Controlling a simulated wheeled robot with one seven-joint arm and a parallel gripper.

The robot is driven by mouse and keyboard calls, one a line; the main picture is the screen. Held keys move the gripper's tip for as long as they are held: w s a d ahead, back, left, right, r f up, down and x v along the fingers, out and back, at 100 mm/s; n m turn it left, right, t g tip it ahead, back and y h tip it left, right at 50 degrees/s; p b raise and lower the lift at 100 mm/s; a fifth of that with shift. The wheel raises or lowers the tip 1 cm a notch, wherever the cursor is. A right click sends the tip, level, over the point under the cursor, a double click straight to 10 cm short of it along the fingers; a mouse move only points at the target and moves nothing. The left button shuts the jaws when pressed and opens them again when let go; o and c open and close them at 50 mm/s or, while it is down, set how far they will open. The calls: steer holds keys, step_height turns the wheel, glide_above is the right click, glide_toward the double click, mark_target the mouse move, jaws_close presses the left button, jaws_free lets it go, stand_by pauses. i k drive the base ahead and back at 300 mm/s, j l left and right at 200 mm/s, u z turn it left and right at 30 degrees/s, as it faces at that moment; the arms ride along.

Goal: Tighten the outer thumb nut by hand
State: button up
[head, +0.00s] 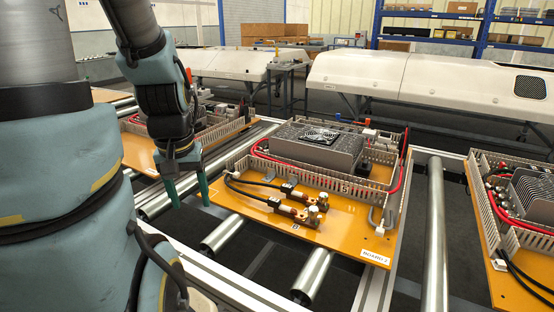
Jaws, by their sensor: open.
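Two black cables on the orange board (330,240) end in copper-coloured lugs, each at a small brass-coloured terminal with a nut. The nearer nut (313,212) is closest to the board's front edge and looks like the outer one. The farther nut (322,198) is just behind it. Both are too small to tell how tight they are. My gripper (189,196) hangs left of the board, pointing down, its two green fingers apart with nothing seen between them. It is well to the left of both nuts and touches neither.
A red cable (396,180) runs along the right side. The board rests on a roller conveyor (315,273). Similar boards sit to the left and right (515,260). The board's front part is mostly clear.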

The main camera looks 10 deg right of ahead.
mark_target(313, 210)
steer(key=z, duration=0.9)
